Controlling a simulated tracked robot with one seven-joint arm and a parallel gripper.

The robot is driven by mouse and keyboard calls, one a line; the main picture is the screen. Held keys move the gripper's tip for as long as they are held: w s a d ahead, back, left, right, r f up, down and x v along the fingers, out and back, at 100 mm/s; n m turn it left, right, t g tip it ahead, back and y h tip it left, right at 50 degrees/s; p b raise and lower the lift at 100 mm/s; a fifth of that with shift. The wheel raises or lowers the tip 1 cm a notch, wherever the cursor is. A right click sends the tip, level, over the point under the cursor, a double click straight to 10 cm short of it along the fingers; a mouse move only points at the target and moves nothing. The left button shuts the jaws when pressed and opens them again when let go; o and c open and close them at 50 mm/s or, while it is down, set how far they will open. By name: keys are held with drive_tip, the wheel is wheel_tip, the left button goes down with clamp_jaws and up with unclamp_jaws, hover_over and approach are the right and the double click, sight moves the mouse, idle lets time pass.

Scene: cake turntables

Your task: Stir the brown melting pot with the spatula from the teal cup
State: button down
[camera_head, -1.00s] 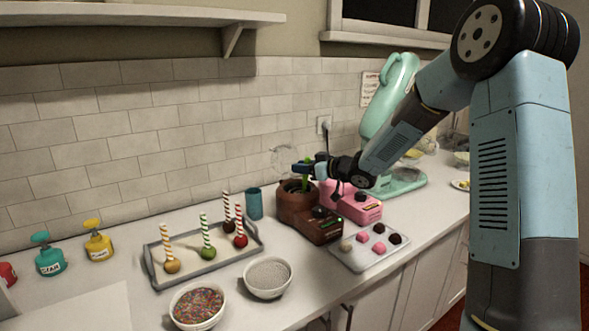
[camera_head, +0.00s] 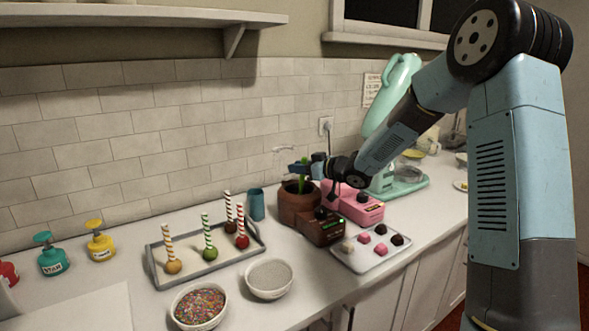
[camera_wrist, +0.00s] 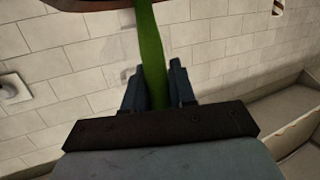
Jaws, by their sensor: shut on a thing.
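The brown melting pot (camera_head: 322,230) stands on the counter, its round bowl at the back left and its control box in front. My gripper (camera_head: 303,170) is above the bowl, shut on the green spatula (camera_head: 301,185). The spatula stands roughly upright, its lower end down inside the bowl and hidden by the rim. In the wrist view the green handle (camera_wrist: 150,55) passes between the two fingers, and a brown rim, likely the pot's (camera_wrist: 85,4), shows at the top edge. The teal cup (camera_head: 256,204) stands left of the pot with nothing sticking out.
A pink melting pot (camera_head: 362,208) stands close on the right. A tray of sweets (camera_head: 372,262) lies in front. A tray (camera_head: 188,279) of striped-stick cake pops and bowls of sprinkles (camera_head: 200,306) and pale grains (camera_head: 269,279) are to the left. The tiled wall is close behind.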

idle(0.3)
drive_tip(key=shift+r, duration=2.9)
